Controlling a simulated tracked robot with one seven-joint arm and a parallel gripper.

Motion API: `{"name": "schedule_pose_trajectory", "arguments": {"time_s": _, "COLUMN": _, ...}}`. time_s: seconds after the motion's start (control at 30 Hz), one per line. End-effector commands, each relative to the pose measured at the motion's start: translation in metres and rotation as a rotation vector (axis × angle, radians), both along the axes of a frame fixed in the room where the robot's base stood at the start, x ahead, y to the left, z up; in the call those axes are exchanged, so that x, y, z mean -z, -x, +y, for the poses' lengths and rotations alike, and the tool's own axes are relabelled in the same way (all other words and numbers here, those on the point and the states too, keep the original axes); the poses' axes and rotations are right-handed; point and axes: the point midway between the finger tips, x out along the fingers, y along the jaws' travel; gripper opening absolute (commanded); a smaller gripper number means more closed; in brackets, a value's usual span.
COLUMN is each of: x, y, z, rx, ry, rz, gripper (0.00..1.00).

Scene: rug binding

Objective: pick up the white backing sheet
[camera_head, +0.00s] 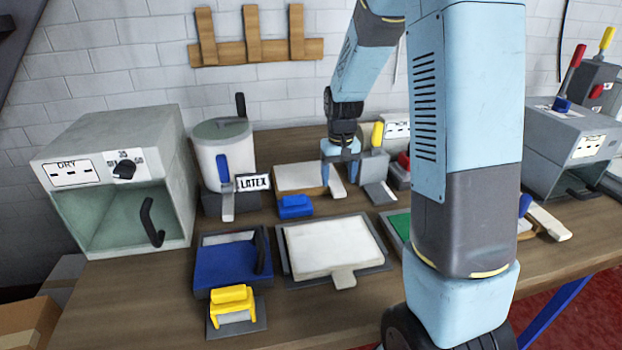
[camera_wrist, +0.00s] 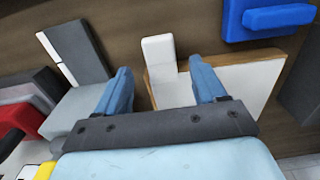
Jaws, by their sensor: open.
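A flat white sheet (camera_head: 298,177) with a pale tab (camera_head: 336,182) lies on a wooden board at the back middle of the bench. My gripper (camera_head: 340,176) is just above the tab end of this sheet. In the wrist view the white sheet (camera_wrist: 246,80) lies on its wooden board, and the tab (camera_wrist: 158,50) shows between the two blue fingers of my gripper (camera_wrist: 160,68). The fingers are open, and I see no grip on the tab. I cannot tell the height left between fingertips and tab. Part of the sheet is hidden behind a finger.
A second white slab (camera_head: 330,246) with a tab lies in a grey tray in front. A blue block (camera_head: 295,206) sits near the board. A LATEX pot (camera_head: 222,160) stands left, a grey device with a yellow lever (camera_head: 373,165) right. A dryer box (camera_head: 115,185) stands far left.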

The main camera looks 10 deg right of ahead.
Motion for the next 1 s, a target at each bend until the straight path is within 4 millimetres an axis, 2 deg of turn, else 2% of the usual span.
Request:
{"name": "schedule_pose_trajectory", "arguments": {"time_s": 0.1, "x": 0.017, "y": 0.001, "z": 0.002, "rx": 0.000, "ry": 0.000, "rz": 0.004, "gripper": 0.70}}
{"name": "schedule_pose_trajectory", "arguments": {"time_s": 0.2, "x": 0.026, "y": 0.001, "z": 0.002, "rx": 0.001, "ry": 0.000, "rz": 0.002, "gripper": 0.70}}
{"name": "schedule_pose_trajectory", "arguments": {"time_s": 0.5, "x": 0.029, "y": 0.001, "z": 0.002, "rx": 0.001, "ry": 0.000, "rz": 0.000, "gripper": 0.70}}
{"name": "schedule_pose_trajectory", "arguments": {"time_s": 1.0, "x": 0.029, "y": 0.001, "z": 0.002, "rx": 0.000, "ry": 0.000, "rz": 0.000, "gripper": 0.23}}
